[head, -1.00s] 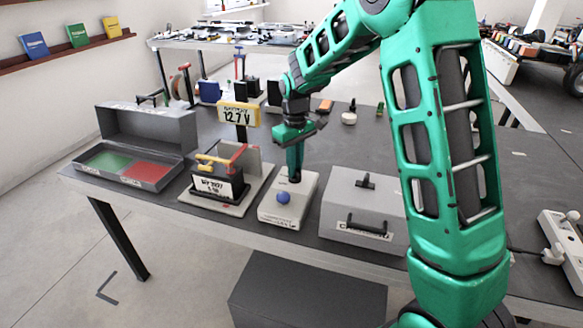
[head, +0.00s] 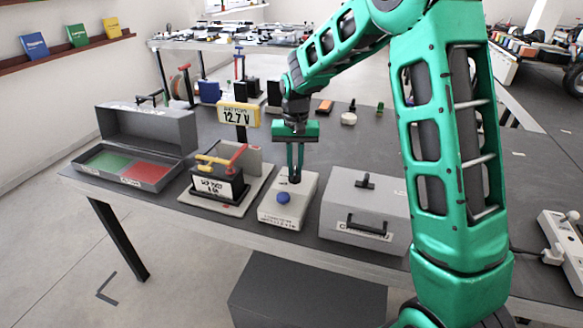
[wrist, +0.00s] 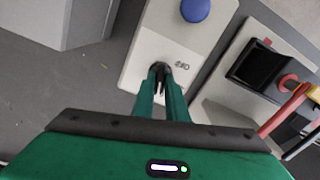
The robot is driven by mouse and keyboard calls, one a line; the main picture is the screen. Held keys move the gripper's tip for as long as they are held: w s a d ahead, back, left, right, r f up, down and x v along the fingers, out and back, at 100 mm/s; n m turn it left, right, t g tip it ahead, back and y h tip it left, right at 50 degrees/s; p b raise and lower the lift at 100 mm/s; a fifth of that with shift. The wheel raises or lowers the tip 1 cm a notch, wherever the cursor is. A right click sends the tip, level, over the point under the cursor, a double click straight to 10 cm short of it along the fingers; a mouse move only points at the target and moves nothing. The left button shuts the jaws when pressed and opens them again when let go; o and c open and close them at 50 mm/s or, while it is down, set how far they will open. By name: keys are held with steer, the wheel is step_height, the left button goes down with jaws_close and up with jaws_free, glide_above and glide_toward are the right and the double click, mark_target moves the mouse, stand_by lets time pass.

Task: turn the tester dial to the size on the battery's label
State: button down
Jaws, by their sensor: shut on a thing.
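The tester (head: 273,208) is a pale flat box with a blue button (head: 283,197) near its front. My gripper (head: 294,178) points down and is shut on the small black dial at the tester's rear part. In the wrist view the fingertips (wrist: 160,72) close around the dark dial (wrist: 161,79), and small print, too small to read, lies beside it. The fingers hide most of the dial, so its setting cannot be told. The battery (head: 218,184) sits in a cradle left of the tester; its white label is too small to read surely. A yellow display (head: 238,115) reads 12.7 V.
A grey case (head: 366,205) with a black handle stands close right of the tester. An open grey box (head: 146,145) with green and red compartments is at the left. Small items lie behind on the grey bench (head: 420,254).

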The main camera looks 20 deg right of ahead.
mark_target(294, 170)
steer(key=shift+w+a+r, duration=0.1)
steer(key=shift+w, duration=0.05)
stand_by(0.4)
steer(key=c, duration=1.8)
jaws_free()
steer(key=shift+o, duration=0.2)
step_height(294, 170, up, 11)
steer(key=shift+f, duration=0.2)
